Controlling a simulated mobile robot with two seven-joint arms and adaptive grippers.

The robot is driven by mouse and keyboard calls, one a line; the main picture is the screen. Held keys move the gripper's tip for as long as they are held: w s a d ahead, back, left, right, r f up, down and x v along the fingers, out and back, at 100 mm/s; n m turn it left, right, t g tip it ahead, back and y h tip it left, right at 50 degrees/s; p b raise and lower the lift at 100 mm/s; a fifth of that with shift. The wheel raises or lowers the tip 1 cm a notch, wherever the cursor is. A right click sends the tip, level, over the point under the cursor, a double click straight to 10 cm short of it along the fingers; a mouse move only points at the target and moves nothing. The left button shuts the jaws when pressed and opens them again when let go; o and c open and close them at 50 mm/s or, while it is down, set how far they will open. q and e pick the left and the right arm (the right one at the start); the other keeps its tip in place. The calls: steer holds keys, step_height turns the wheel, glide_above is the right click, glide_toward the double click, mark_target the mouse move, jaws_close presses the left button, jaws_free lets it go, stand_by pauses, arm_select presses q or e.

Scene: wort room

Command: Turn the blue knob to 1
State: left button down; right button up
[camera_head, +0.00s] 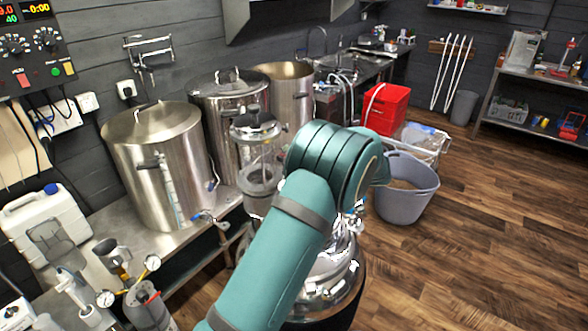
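I cannot make out a blue knob marked with numbers. A control box (32,45) hangs on the wall at the upper left, with two black dials (16,45), red digital displays and coloured buttons. Neither gripper shows.
Steel kettles (160,165) stand on a metal bench along the wall. A white canister (45,225) and gauges are at lower left. A grey tub (408,205) and a shiny steel vessel (335,275) stand right of the bench. The wooden floor at right is clear.

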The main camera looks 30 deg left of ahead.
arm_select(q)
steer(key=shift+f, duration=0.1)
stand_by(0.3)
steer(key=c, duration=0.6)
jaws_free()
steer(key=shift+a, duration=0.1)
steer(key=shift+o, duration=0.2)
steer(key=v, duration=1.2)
